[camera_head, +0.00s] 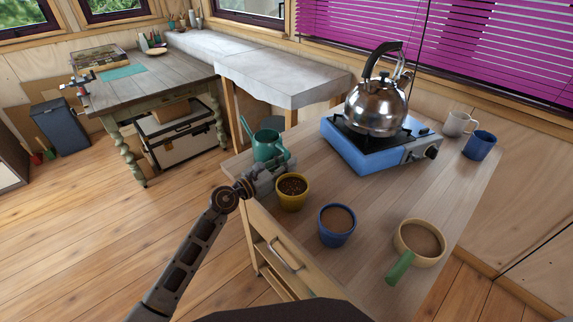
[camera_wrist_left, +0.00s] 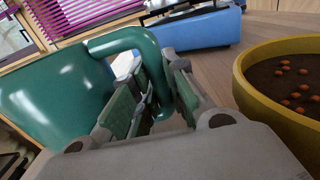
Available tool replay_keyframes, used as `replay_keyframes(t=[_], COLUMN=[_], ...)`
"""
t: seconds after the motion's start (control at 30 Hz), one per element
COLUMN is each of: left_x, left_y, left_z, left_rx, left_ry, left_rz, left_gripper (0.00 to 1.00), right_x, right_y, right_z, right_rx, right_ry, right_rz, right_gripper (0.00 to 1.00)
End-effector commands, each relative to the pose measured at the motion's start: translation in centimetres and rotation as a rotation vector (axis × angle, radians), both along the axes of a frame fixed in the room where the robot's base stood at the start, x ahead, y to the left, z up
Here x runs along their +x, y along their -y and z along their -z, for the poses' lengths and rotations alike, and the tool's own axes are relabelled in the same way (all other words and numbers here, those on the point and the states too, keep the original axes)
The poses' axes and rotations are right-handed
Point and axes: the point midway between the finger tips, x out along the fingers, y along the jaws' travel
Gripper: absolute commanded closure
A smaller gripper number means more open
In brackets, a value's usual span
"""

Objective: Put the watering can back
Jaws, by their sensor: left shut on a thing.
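The green watering can (camera_head: 268,146) is at the far left corner of the wooden table, its spout pointing up and left. In the left wrist view its body (camera_wrist_left: 50,95) fills the left side and its curved handle (camera_wrist_left: 125,40) runs between my fingers. My left gripper (camera_head: 272,168) is shut on that handle; its fingers (camera_wrist_left: 160,88) show close up. I cannot tell whether the can's base touches the table. My right gripper is not in view.
A yellow pot (camera_head: 292,192) of soil stands close beside my left gripper. A blue pot (camera_head: 337,225) and a cream pot (camera_head: 420,242) are nearer. A steel kettle (camera_head: 377,105) sits on a blue stove (camera_head: 350,148). A grey-covered bench (camera_head: 290,78) is behind.

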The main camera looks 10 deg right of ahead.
Motion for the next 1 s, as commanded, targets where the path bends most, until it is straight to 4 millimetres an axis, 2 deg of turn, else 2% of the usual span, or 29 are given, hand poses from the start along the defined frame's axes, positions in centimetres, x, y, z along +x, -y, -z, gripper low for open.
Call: replay_keyframes(t=[0.1,0.13,0.3,0.57,0.8,1.0], left_x=[0.0,0.0,0.0,0.0,0.0,-0.7], left_y=[0.0,0.0,0.0,0.0,0.0,-1.2], left_z=[-0.1,0.2,0.1,0.2,-0.2,0.1], left_rx=[-0.001,0.0,0.0,0.001,0.001,0.002], left_ry=[0.004,0.0,0.0,-0.001,-0.001,-0.001], left_rz=[-0.001,0.0,0.0,0.0,0.0,-0.002], left_gripper=[1.0,0.84,0.64,0.64,0.64,0.64], right_x=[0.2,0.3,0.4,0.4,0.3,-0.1], right_y=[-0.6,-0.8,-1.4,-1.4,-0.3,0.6], right_z=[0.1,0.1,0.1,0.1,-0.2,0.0], right_rx=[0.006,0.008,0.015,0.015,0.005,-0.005], right_ry=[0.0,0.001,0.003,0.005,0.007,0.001], right_rz=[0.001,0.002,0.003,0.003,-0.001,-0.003], right_gripper=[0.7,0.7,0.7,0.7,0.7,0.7])
